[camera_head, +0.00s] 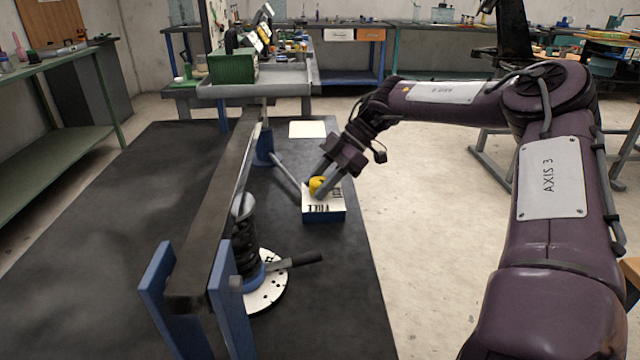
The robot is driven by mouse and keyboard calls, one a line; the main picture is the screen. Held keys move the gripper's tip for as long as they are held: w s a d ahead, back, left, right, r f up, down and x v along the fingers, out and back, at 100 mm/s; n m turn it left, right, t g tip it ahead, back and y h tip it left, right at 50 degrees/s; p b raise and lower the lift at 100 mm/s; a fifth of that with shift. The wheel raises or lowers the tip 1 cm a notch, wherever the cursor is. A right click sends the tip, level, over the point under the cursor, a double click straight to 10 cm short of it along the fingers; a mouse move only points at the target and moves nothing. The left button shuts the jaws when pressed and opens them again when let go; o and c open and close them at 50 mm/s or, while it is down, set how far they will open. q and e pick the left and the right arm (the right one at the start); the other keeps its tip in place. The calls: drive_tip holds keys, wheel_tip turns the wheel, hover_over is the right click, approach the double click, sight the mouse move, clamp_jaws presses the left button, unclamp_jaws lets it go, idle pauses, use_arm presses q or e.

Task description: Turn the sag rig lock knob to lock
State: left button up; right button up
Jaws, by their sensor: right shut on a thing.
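The lock knob (317,185) is yellow and sits on top of a small box (323,212) with a white label face and a blue body. Part of a printed word shows on the label, upside down to me; my gripper hides some of it. My right gripper (320,190) comes in from the upper right and is shut on the yellow knob, with a finger on each side of it. The sag rig (215,215) stands left of the box, with a long dark beam on blue supports. My left gripper is not in view.
A dark coil spring (246,240) stands under the beam on a white round plate (268,292), with a black-handled lever (295,261) beside it. A grey tray with a green box (232,66) is behind. The dark mat's left side is clear.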

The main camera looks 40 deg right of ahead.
drive_tip(key=n+g, duration=0.3)
drive_tip(key=shift+f+n, duration=0.1)
drive_tip(key=shift+n, duration=0.2)
drive_tip(key=shift+w+n+g+b, duration=0.1)
drive_tip(key=shift+n+g+b, duration=0.25)
drive_tip(key=shift+n+g, duration=0.85)
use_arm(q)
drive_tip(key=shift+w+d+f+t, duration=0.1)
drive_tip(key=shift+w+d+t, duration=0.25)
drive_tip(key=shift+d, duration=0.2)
use_arm(e)
drive_tip(key=shift+n, duration=0.3)
drive_tip(key=o, duration=1)
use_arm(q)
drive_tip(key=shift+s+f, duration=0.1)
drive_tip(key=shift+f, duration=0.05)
